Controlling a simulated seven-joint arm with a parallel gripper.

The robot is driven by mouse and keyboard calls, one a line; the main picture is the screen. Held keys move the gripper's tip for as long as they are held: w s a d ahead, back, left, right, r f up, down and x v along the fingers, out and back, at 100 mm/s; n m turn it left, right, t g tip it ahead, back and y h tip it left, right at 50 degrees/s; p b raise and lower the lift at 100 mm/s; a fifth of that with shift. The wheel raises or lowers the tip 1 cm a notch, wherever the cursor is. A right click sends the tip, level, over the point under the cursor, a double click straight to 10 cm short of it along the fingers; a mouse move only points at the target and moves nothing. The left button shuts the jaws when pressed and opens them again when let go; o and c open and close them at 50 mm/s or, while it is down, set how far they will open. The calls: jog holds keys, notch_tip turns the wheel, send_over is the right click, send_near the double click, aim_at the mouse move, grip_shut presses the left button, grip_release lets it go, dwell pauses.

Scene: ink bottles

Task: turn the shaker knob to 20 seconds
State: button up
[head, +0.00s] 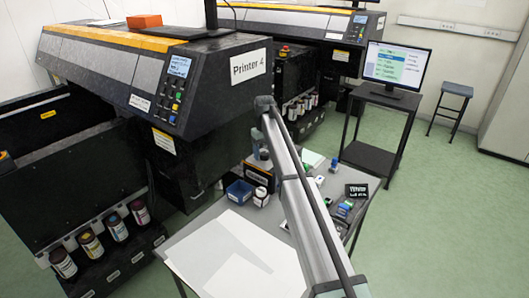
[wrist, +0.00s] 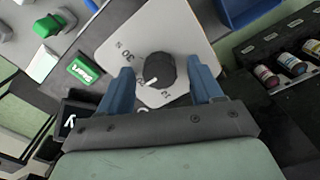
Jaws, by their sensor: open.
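In the wrist view a dark round knob (wrist: 160,69) with a short white pointer mark sits on a pale dial plate (wrist: 150,30). The mark points toward the lower left of the picture. Printed figures ring the knob; a "30" reads at the left, and others below it are partly hidden or too small to read surely. My gripper (wrist: 163,76) is open, with one blue finger on each side of the knob. Gaps show between knob and fingers; I see no firm contact. In the head view my arm crosses the table and the knob cannot be made out.
A green labelled block (wrist: 84,71) lies left of the dial plate. A blue bin (wrist: 246,12) is at the upper right, and ink bottles (wrist: 291,64) stand in a rack at the right.

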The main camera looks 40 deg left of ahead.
aim_at(264, 153)
notch_tip(264, 153, up, 14)
dwell(0.7)
jog(key=shift+f, duration=0.1)
dwell(0.3)
